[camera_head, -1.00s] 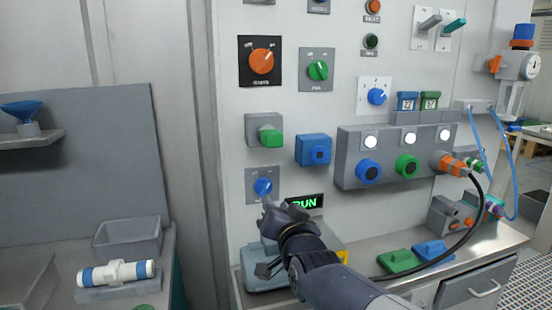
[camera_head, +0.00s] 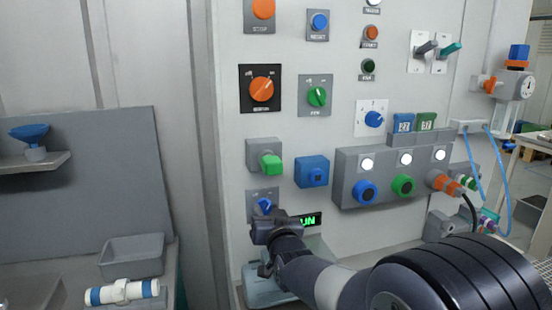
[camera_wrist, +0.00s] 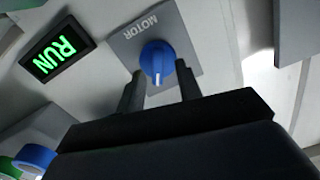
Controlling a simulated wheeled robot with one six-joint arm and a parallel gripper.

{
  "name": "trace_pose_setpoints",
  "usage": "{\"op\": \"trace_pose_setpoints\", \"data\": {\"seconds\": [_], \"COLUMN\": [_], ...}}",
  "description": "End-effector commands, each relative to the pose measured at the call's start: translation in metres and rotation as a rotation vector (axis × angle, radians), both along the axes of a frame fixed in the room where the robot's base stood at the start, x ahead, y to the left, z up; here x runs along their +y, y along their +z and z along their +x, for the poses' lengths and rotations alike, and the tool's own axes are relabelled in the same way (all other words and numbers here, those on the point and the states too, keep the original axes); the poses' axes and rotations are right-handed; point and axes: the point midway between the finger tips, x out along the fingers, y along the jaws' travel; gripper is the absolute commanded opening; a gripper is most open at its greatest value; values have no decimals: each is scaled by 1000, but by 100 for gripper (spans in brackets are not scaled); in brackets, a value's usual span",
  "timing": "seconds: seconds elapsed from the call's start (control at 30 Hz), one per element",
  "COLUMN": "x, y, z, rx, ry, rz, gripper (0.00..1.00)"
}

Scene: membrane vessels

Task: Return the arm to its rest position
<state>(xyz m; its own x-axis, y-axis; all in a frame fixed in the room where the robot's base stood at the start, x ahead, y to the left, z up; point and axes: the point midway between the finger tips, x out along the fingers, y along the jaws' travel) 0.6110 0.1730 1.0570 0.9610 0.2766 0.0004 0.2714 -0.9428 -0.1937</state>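My gripper (camera_wrist: 160,82) is open and empty in the wrist view, its two dark fingers apart. The blue MOTOR knob (camera_wrist: 158,60) on its grey plate lies just beyond the fingertips, between them in the picture. I cannot tell whether the fingers touch it. In the head view my gripper (camera_head: 264,222) is in front of the panel, just below the MOTOR knob (camera_head: 264,206), and hides the lower part of its plate. My arm comes in from the lower right.
A lit green RUN display (camera_head: 307,220) is right of the knob. A green handle (camera_head: 271,163) and a blue block (camera_head: 312,172) are above. A grey button box (camera_head: 395,178) stands out from the panel. A grey bin (camera_head: 133,256) and a white-blue cylinder (camera_head: 122,291) are at left.

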Motion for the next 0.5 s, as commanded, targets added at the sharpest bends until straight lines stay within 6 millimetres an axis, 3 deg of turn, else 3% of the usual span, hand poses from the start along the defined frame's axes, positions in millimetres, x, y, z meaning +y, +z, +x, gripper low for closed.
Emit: {"op": "trace_pose_setpoints", "data": {"seconds": [0.5], "x": [2], "y": [4], "z": [-1], "rx": [-82], "ry": [1], "rz": [-300], "gripper": [34]}}
